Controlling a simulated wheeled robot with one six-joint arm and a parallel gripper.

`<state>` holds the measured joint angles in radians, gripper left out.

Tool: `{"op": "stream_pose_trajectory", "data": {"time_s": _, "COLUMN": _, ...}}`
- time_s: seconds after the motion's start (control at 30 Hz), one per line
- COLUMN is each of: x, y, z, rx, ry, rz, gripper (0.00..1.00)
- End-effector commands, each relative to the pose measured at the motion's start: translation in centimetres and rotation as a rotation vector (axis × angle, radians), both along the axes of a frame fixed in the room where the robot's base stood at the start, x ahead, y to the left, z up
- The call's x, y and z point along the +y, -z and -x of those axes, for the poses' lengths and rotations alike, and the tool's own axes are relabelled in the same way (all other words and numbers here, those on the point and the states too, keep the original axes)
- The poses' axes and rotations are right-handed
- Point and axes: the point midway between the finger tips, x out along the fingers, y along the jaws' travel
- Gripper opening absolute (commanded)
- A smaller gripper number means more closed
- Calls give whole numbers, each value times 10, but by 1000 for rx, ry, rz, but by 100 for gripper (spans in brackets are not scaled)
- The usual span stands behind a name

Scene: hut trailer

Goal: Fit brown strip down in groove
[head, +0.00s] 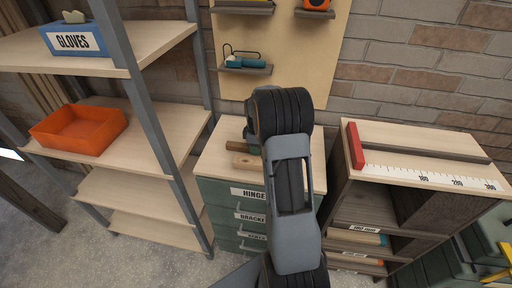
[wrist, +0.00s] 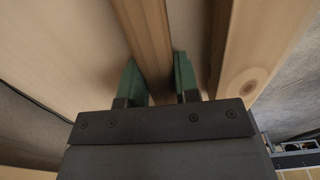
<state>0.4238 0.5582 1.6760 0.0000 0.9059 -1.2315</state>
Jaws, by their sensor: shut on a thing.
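A brown wooden strip (head: 238,147) shows by its left end on the top of the green drawer cabinet, the rest hidden behind my arm. In the wrist view the strip (wrist: 148,40) runs between the green fingertips of my gripper (wrist: 158,80), which is shut on it. A paler wooden piece (head: 247,162) with a round mark on it lies in front of the strip. In the wrist view this piece (wrist: 262,60) is right of the fingers, apart from the held strip. No groove can be made out. My gripper is hidden behind my arm in the head view.
The green drawer cabinet (head: 228,209) stands between an open shelf unit (head: 157,115) with an orange bin (head: 78,128) and a dark cabinet bearing a ruler (head: 430,178), a red block (head: 355,146) and a dark bar (head: 430,147). A pegboard (head: 290,62) is behind.

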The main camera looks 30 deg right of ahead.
Motion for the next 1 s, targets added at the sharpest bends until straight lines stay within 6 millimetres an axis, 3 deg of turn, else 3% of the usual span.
{"op": "stream_pose_trajectory", "data": {"time_s": 0.07, "x": 0, "y": 4, "z": 0, "rx": 1, "ry": 0, "rz": -1, "gripper": 4}}
{"op": "stream_pose_trajectory", "data": {"time_s": 0.1, "x": 0, "y": 3, "z": 0, "rx": 1, "ry": 0, "rz": -1, "gripper": 33}}
{"op": "stream_pose_trajectory", "data": {"time_s": 0.33, "x": 0, "y": 2, "z": 0, "rx": 1, "ry": 0, "rz": -1, "gripper": 55}}
{"op": "stream_pose_trajectory", "data": {"time_s": 0.67, "x": 0, "y": -5, "z": 0, "rx": -1, "ry": 0, "rz": 1, "gripper": 55}}
{"op": "stream_pose_trajectory", "data": {"time_s": 1.0, "x": 0, "y": -63, "z": 0, "rx": -3, "ry": 0, "rz": 1, "gripper": 55}}
